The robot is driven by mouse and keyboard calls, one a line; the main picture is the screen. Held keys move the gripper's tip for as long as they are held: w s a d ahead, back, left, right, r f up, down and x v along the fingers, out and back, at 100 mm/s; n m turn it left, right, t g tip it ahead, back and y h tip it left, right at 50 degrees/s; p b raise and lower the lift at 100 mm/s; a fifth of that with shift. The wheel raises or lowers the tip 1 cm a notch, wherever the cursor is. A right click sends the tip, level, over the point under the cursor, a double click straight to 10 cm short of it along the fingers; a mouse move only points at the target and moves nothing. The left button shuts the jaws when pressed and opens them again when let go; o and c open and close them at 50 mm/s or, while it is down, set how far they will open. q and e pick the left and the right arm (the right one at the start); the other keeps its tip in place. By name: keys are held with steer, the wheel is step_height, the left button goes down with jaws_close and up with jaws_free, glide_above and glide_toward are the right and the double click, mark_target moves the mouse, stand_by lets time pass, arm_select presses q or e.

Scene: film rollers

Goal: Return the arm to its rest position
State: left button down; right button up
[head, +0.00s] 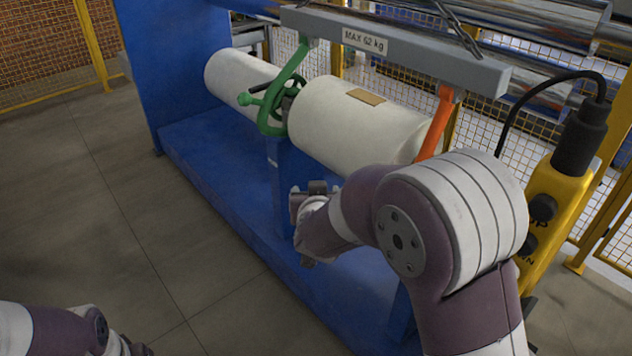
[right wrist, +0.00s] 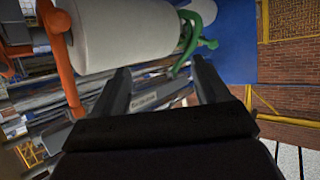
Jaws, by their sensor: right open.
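My right arm reaches in from the lower right of the head view. Its gripper (head: 314,192) is in front of the blue stand, near the white roller (head: 350,125), and appears apart from it. In the right wrist view the two fingers (right wrist: 163,82) are spread with nothing between them. The white roller (right wrist: 125,32) shows beyond them, with a green hook (right wrist: 190,38) and an orange hook (right wrist: 60,55). My left arm shows at the bottom left of the head view; its gripper (head: 138,349) is mostly cut off.
A grey lifting beam (head: 420,58) marked MAX 62 kg hangs above the roller, with green (head: 272,100) and orange (head: 436,122) hooks. A blue stand (head: 210,165) lies below. A yellow control pendant (head: 555,210) is at right. Floor at left (head: 90,210) is clear.

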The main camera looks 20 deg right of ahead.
steer(key=shift+f, duration=0.1)
stand_by(0.4)
steer(key=s+a+f+n+g+y, duration=0.2)
steer(key=s+a+f+g+y, duration=0.25)
steer(key=s+f, duration=0.35)
steer(key=s+d+g+p, duration=0.1)
steer(key=s+d+g, duration=0.1)
steer(key=s, duration=0.5)
steer(key=s+d+f+n+g, duration=0.1)
steer(key=s+g, duration=0.4)
steer(key=s, duration=0.3)
steer(key=shift+d+n+h+p, duration=0.3)
steer(key=shift+d+h+p, duration=0.05)
steer(key=shift+h+p, duration=0.1)
steer(key=shift+a, duration=0.1)
